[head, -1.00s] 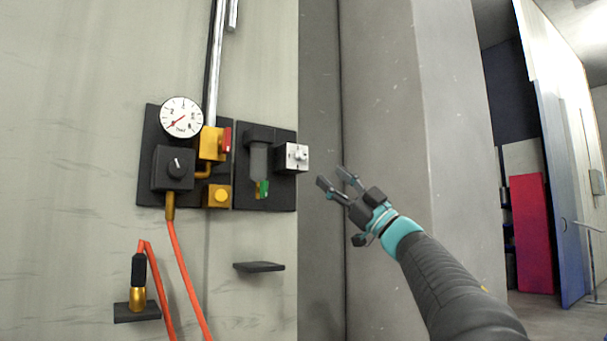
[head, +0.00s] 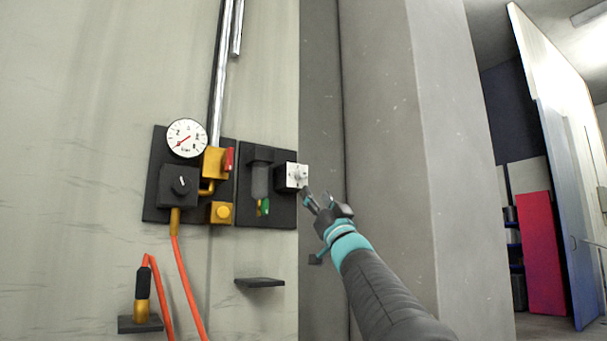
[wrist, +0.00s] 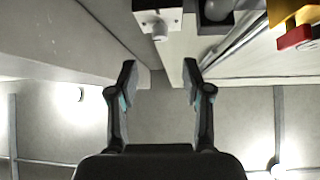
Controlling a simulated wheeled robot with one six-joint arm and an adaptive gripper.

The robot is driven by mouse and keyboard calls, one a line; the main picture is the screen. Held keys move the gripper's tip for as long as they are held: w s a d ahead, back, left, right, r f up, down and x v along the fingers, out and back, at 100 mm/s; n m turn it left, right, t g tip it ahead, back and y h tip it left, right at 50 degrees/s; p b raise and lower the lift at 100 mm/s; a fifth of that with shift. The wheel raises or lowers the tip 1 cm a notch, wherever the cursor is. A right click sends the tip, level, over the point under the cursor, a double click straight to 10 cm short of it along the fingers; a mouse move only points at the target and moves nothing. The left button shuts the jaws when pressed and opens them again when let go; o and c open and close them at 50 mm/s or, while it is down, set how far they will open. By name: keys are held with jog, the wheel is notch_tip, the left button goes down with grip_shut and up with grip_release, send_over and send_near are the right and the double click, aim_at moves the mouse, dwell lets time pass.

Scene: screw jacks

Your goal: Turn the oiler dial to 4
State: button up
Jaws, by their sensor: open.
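The oiler dial (head: 298,176) is a small pale knob on a white-faced black block at the right of the dark wall panel. It also shows in the wrist view (wrist: 159,30), at the top centre. Its scale and pointer are too small to read. My gripper (head: 309,198) is open and empty, just below and right of the dial in the head view. In the wrist view both fingers (wrist: 159,70) stand apart, with the knob beyond the tips and roughly between them. No contact with the knob shows.
Left of the oiler are a round gauge (head: 187,138), a black knob (head: 181,186), a red lever (head: 229,159) and a yellow button (head: 222,212). A small black shelf (head: 260,282) juts out below. A grey pillar (head: 385,150) stands close at the right.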

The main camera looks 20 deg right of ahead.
aim_at(303, 174)
jog(key=p+x, duration=0.3)
jog(key=x, duration=0.5)
jog(key=shift+w+a+r+p, duration=0.1)
jog(key=shift+w+r+p, duration=0.1)
jog(key=shift+r+p, duration=0.1)
grip_shut()
